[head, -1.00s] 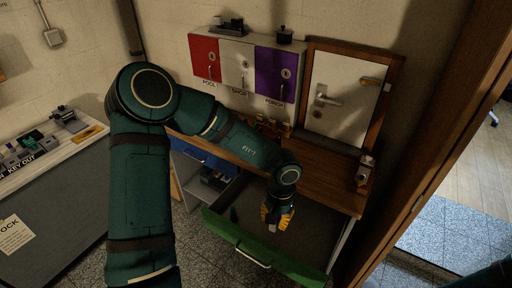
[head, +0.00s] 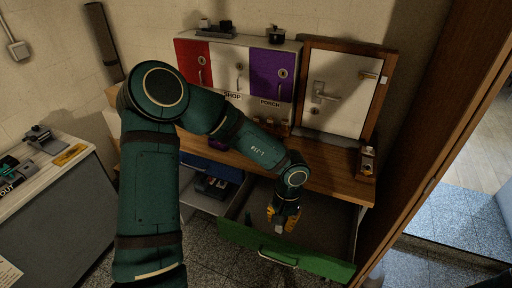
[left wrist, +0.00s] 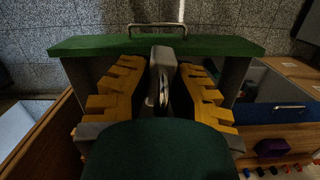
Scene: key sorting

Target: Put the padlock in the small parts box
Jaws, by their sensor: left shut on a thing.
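My left gripper (head: 284,222) hangs over the open drawer with the green front (head: 312,262), fingers pointing down. In the left wrist view its yellow fingers (left wrist: 162,88) stand on both sides of a grey thing with a shiny metal edge (left wrist: 163,62), which I take for the padlock seen edge-on. The gripper is shut on it. In the head view the padlock is a small grey patch (head: 278,228) below the fingers. I cannot make out which thing is the small parts box. My right gripper is not in view.
A small dark object (head: 248,219) is in the drawer's left part. Left of it is an open compartment (head: 212,187) holding dark items. The wooden bench top (head: 335,185) lies behind, below red, white and purple cabinets (head: 237,70). A door frame stands at right.

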